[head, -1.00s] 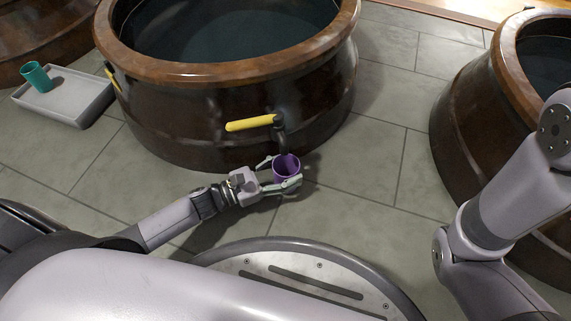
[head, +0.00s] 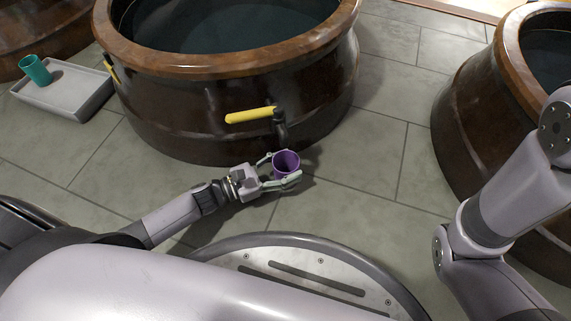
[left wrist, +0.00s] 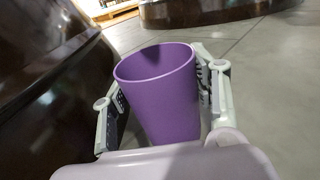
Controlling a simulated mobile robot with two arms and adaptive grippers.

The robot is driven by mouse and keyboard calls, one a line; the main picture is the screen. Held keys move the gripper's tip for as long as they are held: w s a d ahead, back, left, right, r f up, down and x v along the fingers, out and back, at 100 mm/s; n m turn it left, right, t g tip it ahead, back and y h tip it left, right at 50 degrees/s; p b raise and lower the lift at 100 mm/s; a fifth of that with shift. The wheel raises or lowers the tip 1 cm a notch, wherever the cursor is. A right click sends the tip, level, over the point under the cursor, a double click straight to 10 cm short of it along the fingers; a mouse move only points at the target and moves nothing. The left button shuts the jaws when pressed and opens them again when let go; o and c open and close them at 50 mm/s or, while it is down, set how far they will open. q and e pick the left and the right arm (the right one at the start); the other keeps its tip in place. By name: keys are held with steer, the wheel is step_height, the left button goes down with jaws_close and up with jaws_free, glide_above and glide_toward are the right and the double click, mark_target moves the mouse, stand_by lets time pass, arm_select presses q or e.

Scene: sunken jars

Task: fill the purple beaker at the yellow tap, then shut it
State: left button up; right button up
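The purple beaker (head: 286,163) is upright between the fingers of my left gripper (head: 281,171), which is shut on it. In the left wrist view the beaker (left wrist: 160,98) has one finger of the gripper (left wrist: 160,95) on each side. Its upper inner wall is plain purple; its bottom is hidden and I cannot tell whether it holds water. The yellow tap handle (head: 250,115) lies sideways on the big brown jar (head: 190,125). Its dark spout (head: 281,131) points down, just behind the beaker's rim in the picture. No stream shows. My right gripper is out of view.
A grey tray (head: 75,107) with a teal beaker (head: 36,70) lies on the floor at left. Another brown jar (head: 462,125) stands at right, near my right arm. The tiled floor between the two jars is clear.

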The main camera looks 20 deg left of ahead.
arm_select(q)
steer(key=o, duration=0.6)
steer(key=shift+c, duration=0.2)
steer(key=v, duration=1.2)
steer(key=shift+c, duration=0.2)
